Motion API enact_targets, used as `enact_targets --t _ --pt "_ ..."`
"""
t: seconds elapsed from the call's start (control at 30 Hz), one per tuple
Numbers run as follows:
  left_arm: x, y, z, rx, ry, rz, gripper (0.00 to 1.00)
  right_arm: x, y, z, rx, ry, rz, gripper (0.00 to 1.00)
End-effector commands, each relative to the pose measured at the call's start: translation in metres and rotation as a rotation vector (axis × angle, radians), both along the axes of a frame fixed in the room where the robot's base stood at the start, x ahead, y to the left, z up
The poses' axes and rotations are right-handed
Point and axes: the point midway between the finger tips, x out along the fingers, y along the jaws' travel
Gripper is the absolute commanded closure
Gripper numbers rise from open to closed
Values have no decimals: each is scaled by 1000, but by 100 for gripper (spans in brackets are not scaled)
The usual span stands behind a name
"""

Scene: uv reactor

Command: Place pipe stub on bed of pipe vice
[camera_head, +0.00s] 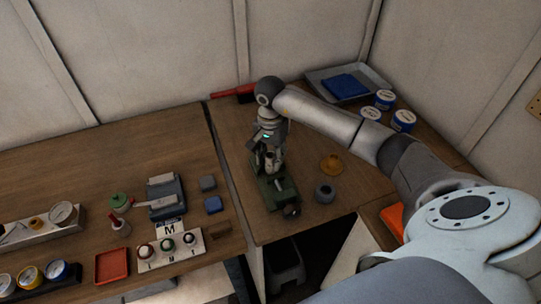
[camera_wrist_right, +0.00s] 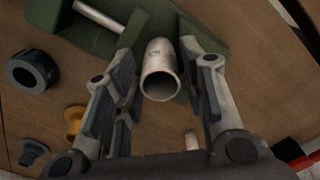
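The green pipe vice (camera_head: 288,193) stands on the wooden bench in the head view. Its green body (camera_wrist_right: 75,25) fills the upper left of the wrist view, with a pale metal bar on it. The grey pipe stub (camera_wrist_right: 160,75) is at the vice, between the fingers of my right gripper (camera_wrist_right: 158,50), its open end facing the wrist camera. A gap shows on each side of the stub, so the fingers look open around it. My right gripper (camera_head: 269,155) points down over the vice. Whether the stub's lower end touches the bed is hidden. My left gripper is out of view.
A dark grey ring (camera_head: 325,191) and an orange fitting (camera_head: 332,164) stand right of the vice. A grey tray (camera_head: 316,77) and several blue-white tins (camera_head: 403,121) are behind. A red tray (camera_head: 112,266) and a control panel (camera_head: 170,248) are on the left bench.

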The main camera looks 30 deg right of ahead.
Motion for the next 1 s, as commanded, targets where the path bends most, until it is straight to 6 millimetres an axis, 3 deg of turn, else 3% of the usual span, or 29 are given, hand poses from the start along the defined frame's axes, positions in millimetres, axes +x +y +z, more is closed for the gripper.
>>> enact_targets --t 0.47,0.5,1.0 --pt "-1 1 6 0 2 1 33 0 0 6 1 1 0 51" --pt "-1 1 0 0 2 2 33 1 0 8 0 -4 0 51" --pt "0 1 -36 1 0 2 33 1 0 100 0 -5 0 51"
